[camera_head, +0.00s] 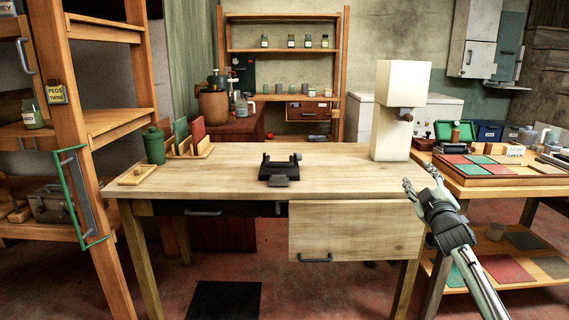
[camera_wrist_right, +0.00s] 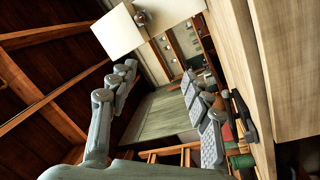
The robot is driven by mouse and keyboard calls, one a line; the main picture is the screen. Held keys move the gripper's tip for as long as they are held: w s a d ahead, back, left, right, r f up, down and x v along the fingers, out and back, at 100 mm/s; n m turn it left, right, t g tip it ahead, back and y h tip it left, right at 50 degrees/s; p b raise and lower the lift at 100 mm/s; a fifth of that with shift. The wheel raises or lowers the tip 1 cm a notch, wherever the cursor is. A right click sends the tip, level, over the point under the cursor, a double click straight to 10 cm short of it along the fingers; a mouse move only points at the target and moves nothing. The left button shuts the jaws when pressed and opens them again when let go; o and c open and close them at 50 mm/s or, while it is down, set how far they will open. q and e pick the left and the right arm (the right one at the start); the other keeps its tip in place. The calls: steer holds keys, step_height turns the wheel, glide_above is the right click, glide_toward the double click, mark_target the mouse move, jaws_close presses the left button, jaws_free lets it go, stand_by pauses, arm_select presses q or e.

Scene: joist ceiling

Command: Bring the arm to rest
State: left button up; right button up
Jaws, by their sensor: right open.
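My right arm (camera_head: 474,262) comes in from the lower right in the head view. My right gripper (camera_head: 420,180) is at the right end of the wooden workbench (camera_head: 330,180), in front of the white block-shaped body (camera_head: 391,132). Its grey fingers are spread apart with nothing between them. In the right wrist view the gripper (camera_wrist_right: 158,77) shows open and empty, with the white block (camera_wrist_right: 118,32) beyond its fingertips. I cannot tell whether the gripper touches the bench. My left gripper is not in view.
A black holder (camera_head: 279,170) lies mid-bench. A green canister (camera_head: 153,146) and upright boards (camera_head: 197,134) stand at its left. A side table (camera_head: 500,175) with coloured tiles is close on the right. A wooden shelf post (camera_head: 75,130) rises at left. The bench front is mostly clear.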

steer(key=s+d+f+m+g+h, duration=0.15)
steer(key=s+f+m+g, duration=0.3)
steer(key=f, duration=0.65)
steer(key=s+d+f+m+g+h, duration=0.1)
steer(key=s+d+f+m+g, duration=0.25)
steer(key=f+g, duration=0.45)
steer(key=s+a+f+y, duration=0.1)
steer(key=s+a+f, duration=0.2)
steer(key=s+f, duration=0.5)
steer(key=s+a+f+y, duration=0.1)
steer(key=s+a+f, duration=0.4)
steer(key=f, duration=0.5)
steer(key=s+a+f+g, duration=0.1)
steer(key=s+f, duration=0.3)
steer(key=s, duration=0.6)
steer(key=s+a+f+g+y, duration=0.1)
steer(key=s+a+f, duration=0.2)
steer(key=s, duration=0.6)
steer(key=s+a+f+n+g, duration=0.1)
steer(key=s+a+f+g, duration=0.1)
steer(key=s+f, duration=0.4)
steer(key=s, duration=0.4)
steer(key=shift+s, duration=0.3)
